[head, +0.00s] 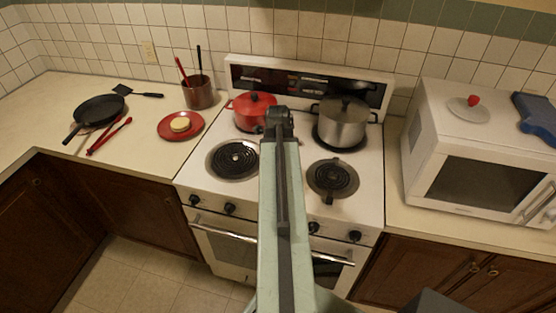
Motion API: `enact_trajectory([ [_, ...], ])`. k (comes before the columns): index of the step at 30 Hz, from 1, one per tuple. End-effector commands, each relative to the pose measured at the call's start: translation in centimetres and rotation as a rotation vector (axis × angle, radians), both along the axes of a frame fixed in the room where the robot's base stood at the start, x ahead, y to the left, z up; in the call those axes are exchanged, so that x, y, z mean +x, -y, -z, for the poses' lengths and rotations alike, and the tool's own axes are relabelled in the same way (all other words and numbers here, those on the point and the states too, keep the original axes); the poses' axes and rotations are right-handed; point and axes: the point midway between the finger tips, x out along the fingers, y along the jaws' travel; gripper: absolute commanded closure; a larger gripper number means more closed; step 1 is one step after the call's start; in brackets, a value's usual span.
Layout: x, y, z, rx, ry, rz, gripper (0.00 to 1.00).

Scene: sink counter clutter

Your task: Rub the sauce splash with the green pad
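I cannot make out a green pad or a clear sauce splash in the head view. A small pale-yellow round item (180,125) lies on a red plate (166,133) on the left counter; I cannot tell what it is. My pale green arm rises from the bottom centre in front of the stove, and its dark upper end reaches the height of the pots. No gripper fingers show, so what they hold cannot be seen. The arm hides the middle of the stove top.
A red pot (252,112) and a steel pot (341,124) stand on the stove's back burners; the front burners are bare. The left counter holds a black pan (99,109), red tongs (108,137), a spatula and a utensil crock (199,93). A microwave (480,155) stands right.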

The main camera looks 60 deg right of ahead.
Motion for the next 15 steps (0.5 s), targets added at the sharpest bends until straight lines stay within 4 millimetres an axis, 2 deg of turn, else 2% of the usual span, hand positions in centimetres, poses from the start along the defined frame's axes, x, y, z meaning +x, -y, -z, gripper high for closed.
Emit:
enact_trajectory([
  [3,-0.2,1.4,-0.1,0.0,0.0,0.008,0.77],
  [15,-0.8,3.6,-0.1,0.0,0.0,0.021,0.77],
])
